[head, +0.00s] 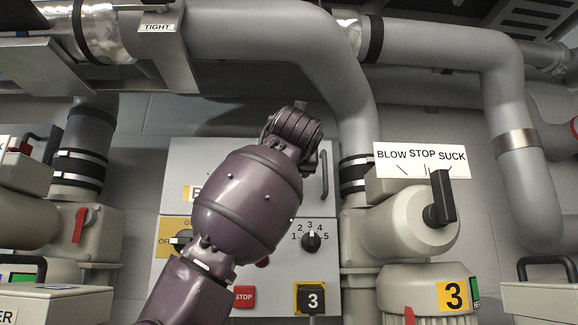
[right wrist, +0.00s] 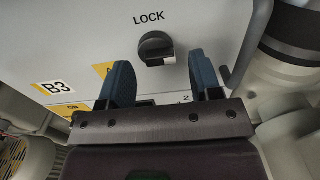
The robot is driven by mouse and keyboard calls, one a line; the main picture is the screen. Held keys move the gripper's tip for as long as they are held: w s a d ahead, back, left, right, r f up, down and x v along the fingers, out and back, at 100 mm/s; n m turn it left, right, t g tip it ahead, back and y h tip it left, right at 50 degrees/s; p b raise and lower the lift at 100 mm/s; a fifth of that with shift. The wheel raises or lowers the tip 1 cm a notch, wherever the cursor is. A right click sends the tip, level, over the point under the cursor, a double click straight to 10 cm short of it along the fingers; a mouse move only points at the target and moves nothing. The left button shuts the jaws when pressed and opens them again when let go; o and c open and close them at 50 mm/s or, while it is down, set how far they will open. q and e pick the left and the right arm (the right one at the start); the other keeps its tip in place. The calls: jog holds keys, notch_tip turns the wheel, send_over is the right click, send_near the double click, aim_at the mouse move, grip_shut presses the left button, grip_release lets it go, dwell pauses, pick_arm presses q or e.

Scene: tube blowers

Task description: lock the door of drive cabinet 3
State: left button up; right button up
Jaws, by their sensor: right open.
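The pale door of the cabinet (head: 180,165) is shut, mostly behind my arm in the head view. In the right wrist view the door (right wrist: 70,50) bears a B3 label (right wrist: 55,87) and the word LOCK above a round black lock knob (right wrist: 152,45) with a small light patch at its lower right. My right gripper (right wrist: 161,72) is open and empty. Its blue fingers stand left and right of the knob, slightly below it in the picture; contact cannot be told. In the head view the arm hides the knob and the fingers. My left gripper is not in view.
A grey bar handle (head: 324,175) runs up the door's right edge. Below are a rotary dial (head: 312,240), a yellow-backed switch (head: 180,240) and a red STOP button (head: 243,296). A BLOW/STOP/SUCK valve (head: 425,215) and thick pipes (head: 350,110) crowd the right side.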

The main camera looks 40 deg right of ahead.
jog(key=shift+x, duration=0.8)
jog(key=c, duration=0.9)
jog(key=shift+c, duration=0.2)
jog(key=shift+n, duration=0.3)
jog(key=shift+w+a+r+n+b, duration=0.1)
jog(key=shift+n+b, duration=1.05)
jog(key=shift+n, duration=3.15)
jog(key=shift+w+a+r+n+b, duration=0.15)
jog(key=shift+n+b, duration=1)
jog(key=shift+n, duration=3.15)
jog(key=shift+s, duration=0.1)
